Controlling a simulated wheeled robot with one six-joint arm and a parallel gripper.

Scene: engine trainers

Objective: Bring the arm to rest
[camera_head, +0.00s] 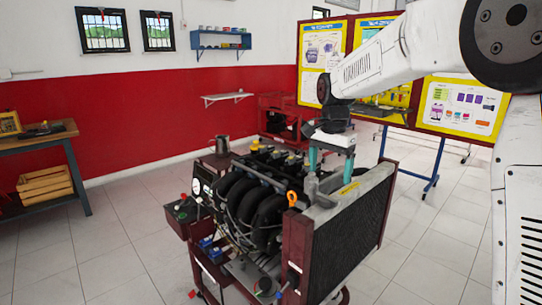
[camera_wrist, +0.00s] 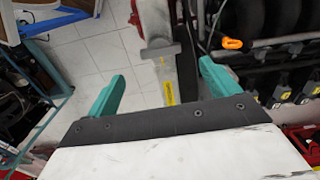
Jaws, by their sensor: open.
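My white arm (camera_head: 395,52) reaches in from the right in the head view. My gripper (camera_head: 330,174) points down above the top of the radiator (camera_head: 350,235) on the engine trainer (camera_head: 262,205). Its two teal fingers are apart, and they also show open in the wrist view (camera_wrist: 162,77). A grey radiator top part with a yellow label (camera_wrist: 168,92) appears between and beyond the fingers. I see nothing held; whether the fingers touch the radiator I cannot tell.
An orange ring handle (camera_head: 292,198) stands up beside the radiator. A metal jug (camera_head: 222,145) is at the trainer's back left. A red tool cart (camera_head: 285,118) and yellow poster boards (camera_head: 460,105) stand behind. A workbench (camera_head: 40,140) is at the left. Tiled floor (camera_head: 115,245) is clear at left.

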